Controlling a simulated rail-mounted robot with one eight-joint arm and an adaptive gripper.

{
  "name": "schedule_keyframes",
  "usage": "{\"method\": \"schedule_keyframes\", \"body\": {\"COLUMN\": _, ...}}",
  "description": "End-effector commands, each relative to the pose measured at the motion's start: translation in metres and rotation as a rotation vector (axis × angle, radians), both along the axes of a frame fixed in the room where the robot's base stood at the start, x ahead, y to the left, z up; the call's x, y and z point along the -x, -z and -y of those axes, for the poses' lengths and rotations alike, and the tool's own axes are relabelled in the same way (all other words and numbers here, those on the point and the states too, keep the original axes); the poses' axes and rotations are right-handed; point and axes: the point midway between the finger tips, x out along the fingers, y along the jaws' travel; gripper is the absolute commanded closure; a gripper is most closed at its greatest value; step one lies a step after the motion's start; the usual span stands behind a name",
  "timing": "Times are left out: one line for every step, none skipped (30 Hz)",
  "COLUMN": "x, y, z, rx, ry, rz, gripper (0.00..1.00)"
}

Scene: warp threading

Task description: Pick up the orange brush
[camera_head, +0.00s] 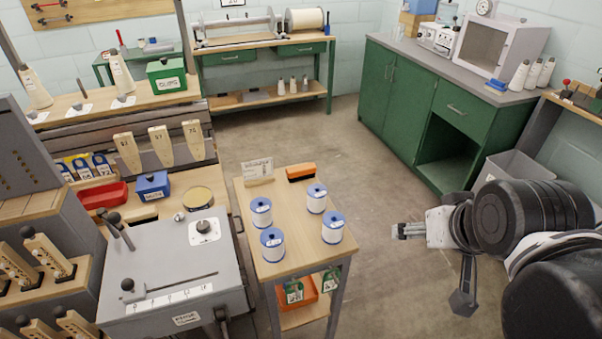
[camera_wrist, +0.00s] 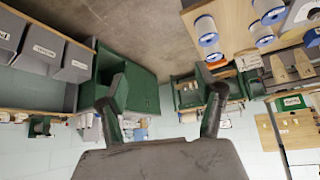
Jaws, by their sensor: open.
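The orange brush (camera_head: 300,172) lies on the small wooden table (camera_head: 290,262) near its far edge, right of a small sign card. It has an orange top and a dark lower side. My gripper (camera_head: 397,231) is in the air to the right of this table, well apart from the brush, with its fingers pointing left in the head view. In the wrist view my gripper (camera_wrist: 165,88) shows two fingers spread wide with nothing between them. I cannot make out the brush clearly in the wrist view.
Several blue-and-white spools (camera_head: 332,227) stand on the small table, near the brush. The sign card (camera_head: 257,171) stands left of it. A grey machine (camera_head: 170,265) is left of the table. Green cabinets (camera_head: 420,110) line the back right. The floor between is clear.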

Motion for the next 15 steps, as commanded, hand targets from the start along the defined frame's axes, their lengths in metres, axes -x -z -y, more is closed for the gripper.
{"method": "schedule_keyframes", "body": {"x": 0.000, "y": 0.000, "z": 0.000, "rx": 0.000, "ry": 0.000, "rz": 0.000, "gripper": 0.41}}
{"method": "schedule_keyframes", "body": {"x": 0.000, "y": 0.000, "z": 0.000, "rx": 0.000, "ry": 0.000, "rz": 0.000, "gripper": 0.45}}
{"method": "schedule_keyframes", "body": {"x": 0.000, "y": 0.000, "z": 0.000, "rx": 0.000, "ry": 0.000, "rz": 0.000, "gripper": 0.51}}
{"method": "schedule_keyframes", "body": {"x": 0.000, "y": 0.000, "z": 0.000, "rx": 0.000, "ry": 0.000, "rz": 0.000, "gripper": 0.51}}
{"method": "schedule_keyframes", "body": {"x": 0.000, "y": 0.000, "z": 0.000, "rx": 0.000, "ry": 0.000, "rz": 0.000, "gripper": 0.51}}
{"method": "schedule_keyframes", "body": {"x": 0.000, "y": 0.000, "z": 0.000, "rx": 0.000, "ry": 0.000, "rz": 0.000, "gripper": 0.51}}
{"method": "schedule_keyframes", "body": {"x": 0.000, "y": 0.000, "z": 0.000, "rx": 0.000, "ry": 0.000, "rz": 0.000, "gripper": 0.51}}
{"method": "schedule_keyframes", "body": {"x": 0.000, "y": 0.000, "z": 0.000, "rx": 0.000, "ry": 0.000, "rz": 0.000, "gripper": 0.51}}
{"method": "schedule_keyframes", "body": {"x": 0.000, "y": 0.000, "z": 0.000, "rx": 0.000, "ry": 0.000, "rz": 0.000, "gripper": 0.51}}
{"method": "schedule_keyframes", "body": {"x": 0.000, "y": 0.000, "z": 0.000, "rx": 0.001, "ry": -0.001, "rz": 0.000, "gripper": 0.51}}
{"method": "schedule_keyframes", "body": {"x": -0.001, "y": -0.001, "z": 0.000, "rx": 0.002, "ry": -0.002, "rz": -0.001, "gripper": 0.51}}
{"method": "schedule_keyframes", "body": {"x": -0.002, "y": -0.002, "z": -0.001, "rx": 0.005, "ry": -0.009, "rz": -0.003, "gripper": 0.51}}
{"method": "schedule_keyframes", "body": {"x": -0.004, "y": -0.004, "z": -0.001, "rx": 0.009, "ry": -0.016, "rz": -0.006, "gripper": 0.51}}
{"method": "schedule_keyframes", "body": {"x": -0.007, "y": -0.006, "z": -0.002, "rx": 0.014, "ry": -0.025, "rz": -0.009, "gripper": 0.51}}
{"method": "schedule_keyframes", "body": {"x": -0.012, "y": -0.010, "z": -0.003, "rx": 0.024, "ry": -0.044, "rz": -0.015, "gripper": 0.51}}
